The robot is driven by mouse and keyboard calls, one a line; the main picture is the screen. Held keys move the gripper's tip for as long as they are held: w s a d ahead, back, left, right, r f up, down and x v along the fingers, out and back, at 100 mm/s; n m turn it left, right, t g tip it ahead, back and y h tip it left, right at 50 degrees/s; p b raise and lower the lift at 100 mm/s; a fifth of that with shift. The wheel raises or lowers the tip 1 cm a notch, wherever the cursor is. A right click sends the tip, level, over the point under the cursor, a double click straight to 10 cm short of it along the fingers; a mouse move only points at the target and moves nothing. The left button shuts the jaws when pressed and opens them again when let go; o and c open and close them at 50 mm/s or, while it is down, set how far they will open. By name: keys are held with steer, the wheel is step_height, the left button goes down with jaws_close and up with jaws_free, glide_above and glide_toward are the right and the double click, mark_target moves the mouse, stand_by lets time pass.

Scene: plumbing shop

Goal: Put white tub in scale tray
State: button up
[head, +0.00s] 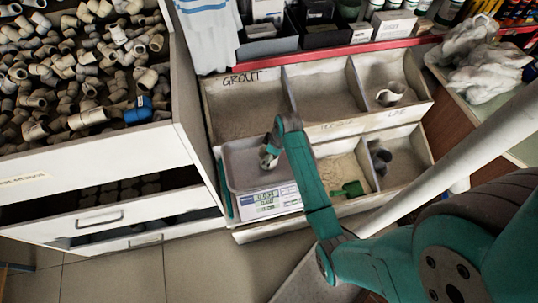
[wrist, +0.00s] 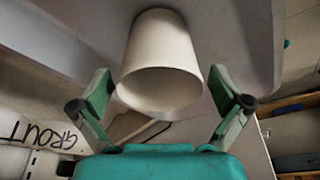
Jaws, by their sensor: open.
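The white tub (wrist: 160,55) sits between my gripper's spread fingers in the wrist view, its open mouth toward the camera. Gaps show between the tub and both fingers. My gripper (wrist: 161,78) is open. In the head view my gripper (head: 272,147) is over the scale tray (head: 238,150), and a small pale part of the tub (head: 267,161) shows at it, mostly hidden. The tub appears to rest on the pale grey tray (wrist: 240,35), though contact is hard to make out. The scale's lit display (head: 265,199) is in front of the tray.
The sectioned bin, marked GROUT (head: 241,79), stands behind and right of the scale. A whitish cup (head: 391,94) lies in its upper right compartment, and a green scoop (head: 350,189) is in a lower one. A drawer cabinet of pipe fittings (head: 95,158) stands close at left.

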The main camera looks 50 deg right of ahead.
steer(key=v, duration=1.1)
steer(key=s+a+f, duration=0.1)
steer(key=a+f, duration=0.1)
steer(key=s+a+f+m+t+h, duration=0.1)
steer(key=s+a, duration=0.1)
steer(key=a, duration=0.1)
steer(key=s+a+f+t, duration=0.1)
steer(key=a+f, duration=0.1)
steer(key=a, duration=0.1)
steer(key=shift+s+a+f, duration=0.1)
steer(key=shift+s+f, duration=0.15)
steer(key=shift+f, duration=0.1)
steer(key=s+a+r+m+t+h, duration=0.1)
steer(key=s+a+r+t, duration=0.25)
steer(key=s+a, duration=0.4)
steer(key=s+a+r+m+t+h, duration=0.1)
steer(key=s+a+r+m+t, duration=0.2)
steer(key=s, duration=0.7)
steer(key=s+a+r+t+y, duration=0.1)
steer(key=s+a+r+t, duration=0.1)
steer(key=r, duration=0.5)
steer(key=s+a+r+t, duration=0.1)
steer(key=s+a+r, duration=0.1)
steer(key=s+r, duration=0.3)
step_height(320, 180, up, 3)
steer(key=shift+s+f+n+t+y, duration=0.1)
steer(key=shift+s+n+t+y, duration=0.1)
steer(key=shift+n+t+y, duration=0.2)
